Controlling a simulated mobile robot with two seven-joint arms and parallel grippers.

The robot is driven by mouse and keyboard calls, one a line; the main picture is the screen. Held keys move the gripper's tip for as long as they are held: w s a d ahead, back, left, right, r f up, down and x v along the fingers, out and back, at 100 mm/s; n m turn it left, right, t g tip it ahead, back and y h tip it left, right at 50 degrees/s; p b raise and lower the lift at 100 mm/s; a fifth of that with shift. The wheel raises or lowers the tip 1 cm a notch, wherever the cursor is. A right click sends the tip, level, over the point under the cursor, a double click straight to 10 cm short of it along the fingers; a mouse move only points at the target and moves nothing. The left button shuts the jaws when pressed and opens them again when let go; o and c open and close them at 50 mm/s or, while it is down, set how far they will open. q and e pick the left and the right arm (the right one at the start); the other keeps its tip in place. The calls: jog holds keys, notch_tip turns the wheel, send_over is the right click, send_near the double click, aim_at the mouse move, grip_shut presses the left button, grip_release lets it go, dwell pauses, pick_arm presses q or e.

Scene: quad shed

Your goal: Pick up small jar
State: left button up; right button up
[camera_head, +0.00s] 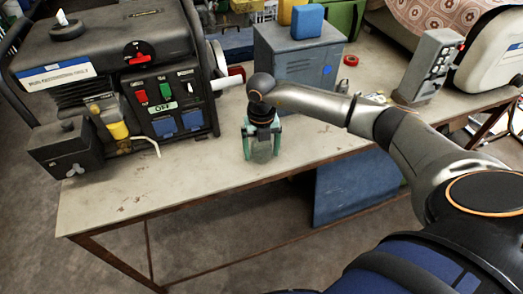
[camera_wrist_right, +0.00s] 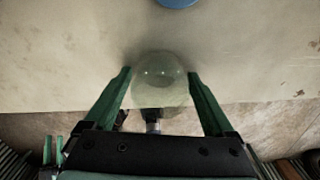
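The small jar (camera_wrist_right: 160,82) is a pale, greenish, see-through round vessel. It stands on the workbench near its front edge and also shows in the head view (camera_head: 262,151). My right gripper (camera_wrist_right: 160,74) has green fingers, one on each side of the jar, and also shows in the head view (camera_head: 262,156). The fingers are spread, with their tips close beside the jar's sides. Whether they touch it is hard to tell. The gripper's body hides part of the jar in the head view. My left gripper is not in view.
The workbench (camera_head: 185,180) is bare around the jar. A black generator (camera_head: 120,75) stands at left, its yellow part and pale spout facing the jar. A grey metal box (camera_head: 300,55) with a blue block (camera_head: 307,20) stands behind. A grey keypad-like device (camera_head: 428,70) is at right.

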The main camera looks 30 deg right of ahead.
jog(key=c, duration=1.2)
jog(key=shift+o, duration=0.2)
jog(key=shift+r, duration=0.1)
